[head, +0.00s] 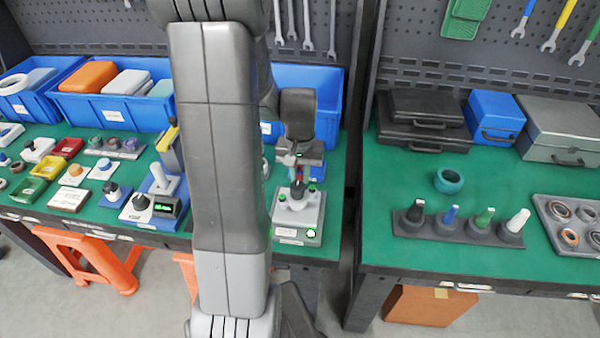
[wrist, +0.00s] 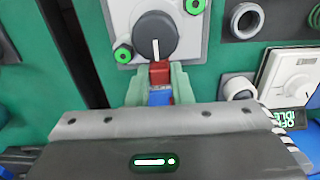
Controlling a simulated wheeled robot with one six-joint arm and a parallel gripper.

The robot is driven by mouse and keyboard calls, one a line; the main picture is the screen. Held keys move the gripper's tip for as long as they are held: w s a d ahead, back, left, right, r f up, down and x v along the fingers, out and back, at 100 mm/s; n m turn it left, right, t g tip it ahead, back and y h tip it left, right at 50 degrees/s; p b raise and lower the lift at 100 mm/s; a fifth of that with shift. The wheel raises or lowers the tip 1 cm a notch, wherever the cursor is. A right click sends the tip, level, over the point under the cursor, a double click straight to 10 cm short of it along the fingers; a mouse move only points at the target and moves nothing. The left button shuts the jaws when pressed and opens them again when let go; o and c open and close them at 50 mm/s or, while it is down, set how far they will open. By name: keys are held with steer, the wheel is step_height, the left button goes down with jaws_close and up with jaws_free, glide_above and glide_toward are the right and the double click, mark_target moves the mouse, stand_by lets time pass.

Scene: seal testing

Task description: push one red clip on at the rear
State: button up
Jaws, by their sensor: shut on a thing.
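A light grey test fixture (head: 296,225) stands near the front edge of the green bench, with a black knob (head: 297,190) and green round parts on top. In the wrist view the knob (wrist: 154,36) has a white line, and a green round part (wrist: 123,54) sits beside it. My gripper (wrist: 158,76) has pale green fingers shut on a small red clip (wrist: 160,73), close to the knob's edge. Whether the clip touches the fixture is unclear. Something blue (wrist: 160,97) shows between the fingers. In the head view my gripper (head: 290,160) is above and behind the fixture, its fingertips too small to read.
My arm hides the middle of the bench. A blue bin (head: 325,95) stands behind the fixture. To the left is a device with a lit green display (head: 167,207). A gap separates this bench from the right one, which holds a rack (head: 455,230) and cases.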

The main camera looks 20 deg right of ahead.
steer(key=shift+f+b, duration=0.55)
steer(key=shift+f, duration=0.15)
steer(key=o, duration=1)
steer(key=shift+r+p, duration=2.7)
steer(key=shift+r, duration=0.85)
steer(key=shift+c, duration=0.6)
